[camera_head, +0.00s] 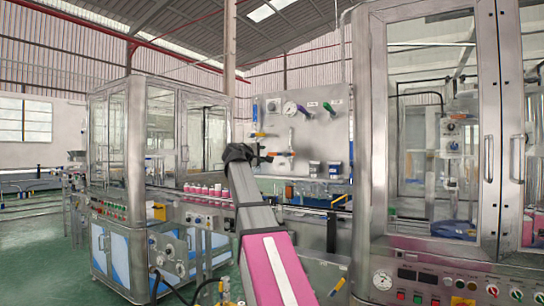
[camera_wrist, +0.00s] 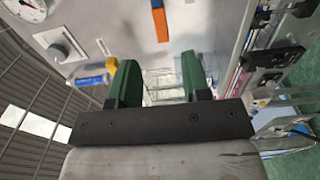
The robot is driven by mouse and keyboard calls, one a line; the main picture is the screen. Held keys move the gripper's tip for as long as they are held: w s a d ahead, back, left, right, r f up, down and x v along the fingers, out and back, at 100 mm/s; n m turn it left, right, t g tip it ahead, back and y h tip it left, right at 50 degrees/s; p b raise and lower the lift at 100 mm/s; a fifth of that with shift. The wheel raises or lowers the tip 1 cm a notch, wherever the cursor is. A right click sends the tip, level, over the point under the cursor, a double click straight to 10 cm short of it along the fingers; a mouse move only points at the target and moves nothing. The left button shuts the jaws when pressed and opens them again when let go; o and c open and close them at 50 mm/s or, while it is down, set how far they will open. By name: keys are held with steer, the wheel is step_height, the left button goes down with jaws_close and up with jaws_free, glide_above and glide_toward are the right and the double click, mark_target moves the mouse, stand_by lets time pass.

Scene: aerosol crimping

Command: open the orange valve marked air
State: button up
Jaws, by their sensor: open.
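The upright metal valve panel (camera_head: 310,132) stands at the middle of the head view. I cannot read any air marking in either view. My gripper's two green fingers (camera_wrist: 160,65) are spread apart, with nothing held between them. A yellow and blue part (camera_wrist: 92,79) shows left of the left finger.
A round gauge (camera_head: 290,108), a blue handle (camera_head: 304,110) and a green handle (camera_head: 329,107) are on the panel. A glass-doored machine (camera_head: 430,130) stands close on the right. A conveyor with pink-topped cans (camera_head: 205,191) runs at the left.

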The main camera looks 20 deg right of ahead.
mark_target(272, 154)
steer(key=x, duration=1)
steer(key=shift+w, duration=0.1)
jaws_close()
